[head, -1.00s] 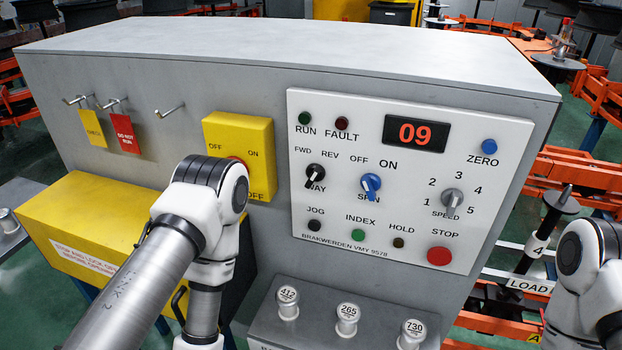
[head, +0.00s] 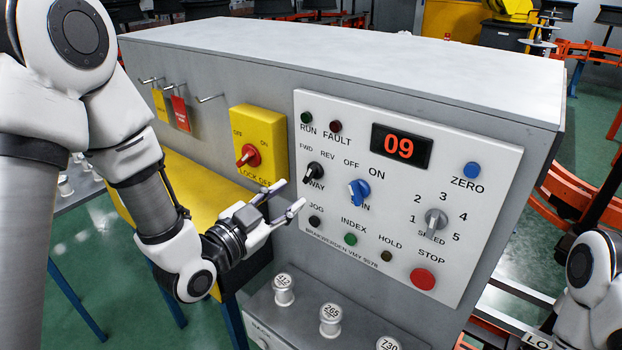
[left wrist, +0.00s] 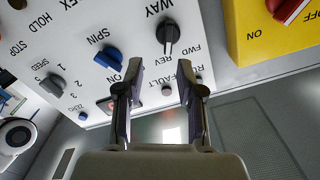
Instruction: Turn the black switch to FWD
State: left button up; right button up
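The black switch (head: 315,173) is on the white control panel (head: 480,290), below the FWD and REV labels. Its handle slants from lower left to upper right in the head view. In the left wrist view the black switch (left wrist: 168,32) shows upside down, its light mark on the REV side. My left gripper (head: 294,193) is open and empty, in front of the panel's left edge, a little below and left of the switch. In the left wrist view the gripper's (left wrist: 160,66) parted fingers point at the panel, apart from the switch. My right gripper is out of view.
A yellow box with a red switch (head: 248,155) is left of the panel. A blue switch (head: 359,192) and a grey speed knob (head: 435,222) are to the right. Labelled metal pegs (head: 283,290) stand on a ledge below. A red stop button (head: 423,279) is low right.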

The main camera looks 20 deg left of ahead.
aim_at(308, 175)
pick_arm(q)
jog(key=p+x, duration=0.1)
jog(key=x, duration=0.1)
jog(key=p+x, duration=0.1)
jog(key=x, duration=0.2)
jog(key=p+x, duration=0.1)
jog(key=x, duration=0.1)
jog(key=shift+w+a+r, duration=0.15)
jog(key=shift+w+r, duration=0.2)
jog(key=shift+r, duration=0.05)
jog(key=shift+w+f, duration=0.1)
jog(key=shift+w, duration=0.05)
jog(key=shift+a+f, duration=0.1)
jog(key=shift+a, duration=0.3)
jog(key=shift+d, duration=0.15)
grip_shut()
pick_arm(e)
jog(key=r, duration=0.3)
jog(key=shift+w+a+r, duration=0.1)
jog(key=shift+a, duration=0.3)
